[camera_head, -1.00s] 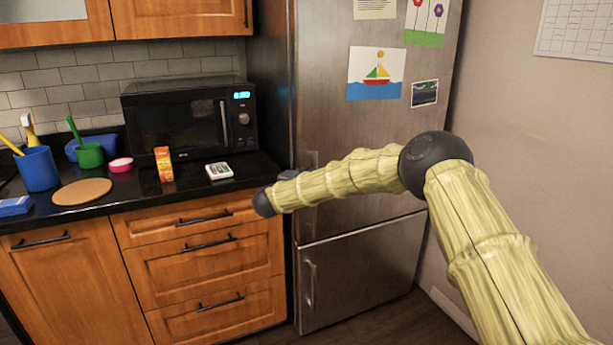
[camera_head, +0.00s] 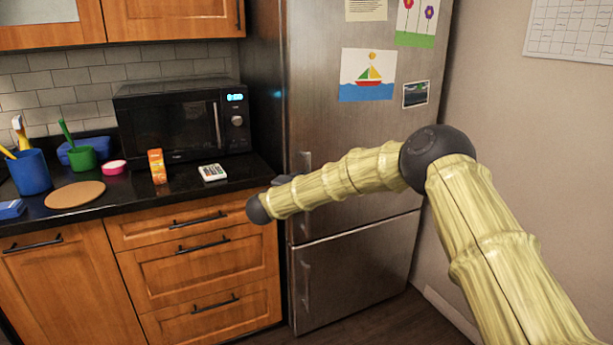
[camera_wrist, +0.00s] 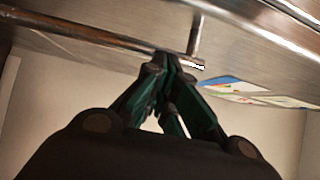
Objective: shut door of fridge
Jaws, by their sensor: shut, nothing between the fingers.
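The fridge (camera_head: 340,260) is a tall brushed-steel unit with an upper door (camera_head: 310,120) and a lower door. The upper door looks flush or nearly so; I cannot tell whether a small gap remains. My arm crosses in front of it and hides part of the upper handle. My gripper (camera_wrist: 168,62) is shut and empty in the wrist view. Its fingertips are close to a bar-like fridge handle (camera_wrist: 90,36) and its post; I cannot tell whether they touch. In the head view the gripper is mostly hidden behind my arm.
A wooden counter with drawers (camera_head: 200,250) stands left of the fridge, bearing a microwave (camera_head: 180,120), cups and small items. A wall (camera_head: 500,130) is close on the right. Pictures hang on the upper door. Some dark floor (camera_head: 375,325) is free before the fridge.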

